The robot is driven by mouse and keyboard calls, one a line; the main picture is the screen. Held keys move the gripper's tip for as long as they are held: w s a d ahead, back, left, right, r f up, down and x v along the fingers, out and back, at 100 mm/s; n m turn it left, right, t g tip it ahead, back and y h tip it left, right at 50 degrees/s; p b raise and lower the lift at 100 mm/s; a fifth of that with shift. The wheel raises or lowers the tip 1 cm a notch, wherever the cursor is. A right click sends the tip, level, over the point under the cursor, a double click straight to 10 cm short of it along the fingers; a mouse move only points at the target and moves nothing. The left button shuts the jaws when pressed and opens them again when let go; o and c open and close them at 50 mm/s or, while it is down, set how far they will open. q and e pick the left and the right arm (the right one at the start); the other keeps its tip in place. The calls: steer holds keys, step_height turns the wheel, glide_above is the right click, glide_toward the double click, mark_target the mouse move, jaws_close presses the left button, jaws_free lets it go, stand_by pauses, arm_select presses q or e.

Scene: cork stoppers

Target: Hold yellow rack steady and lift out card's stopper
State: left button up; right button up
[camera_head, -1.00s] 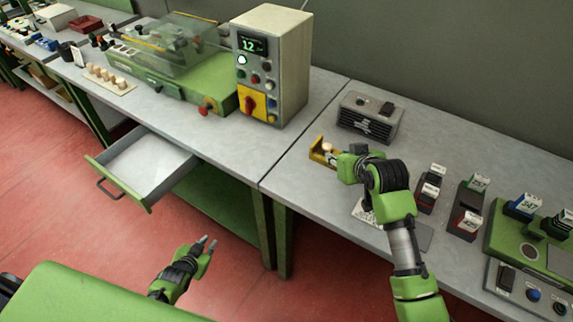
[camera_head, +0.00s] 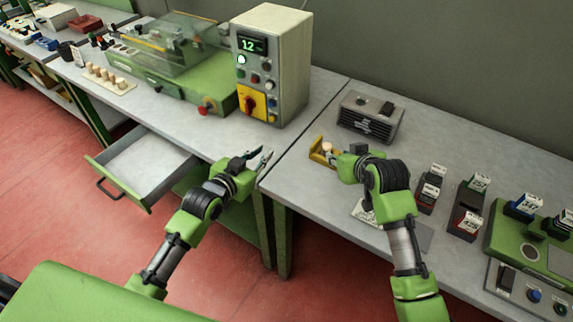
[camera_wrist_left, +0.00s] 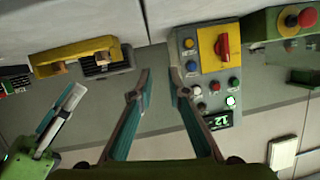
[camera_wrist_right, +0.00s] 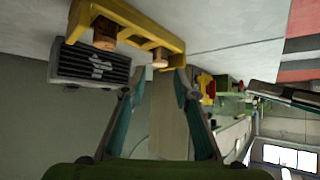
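The yellow rack (camera_head: 316,157) stands on the right-hand bench, with a pale cork stopper (camera_head: 327,147) showing in it. In the right wrist view the rack (camera_wrist_right: 135,22) holds a darker brown stopper (camera_wrist_right: 104,36) and a paler, thinner one (camera_wrist_right: 160,58). My right gripper (camera_wrist_right: 159,78) is open close in front of the rack's end, near the paler stopper; whether a fingertip touches the rack I cannot tell. My left gripper (camera_head: 265,155) is open and empty at the bench edge, left of the rack. A printed card (camera_head: 362,208) lies partly hidden by my right arm.
A grey vented box (camera_head: 370,117) stands behind the rack. A control box (camera_head: 270,65) stands to the left, and an open drawer (camera_head: 145,165) juts out below the bench. Several tagged holders, including one black holder (camera_head: 468,208), stand right of my right arm.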

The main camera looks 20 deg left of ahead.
arm_select(q)
steer(key=g+h, duration=0.1)
glide_toward(311, 149)
steer(key=x, duration=0.9)
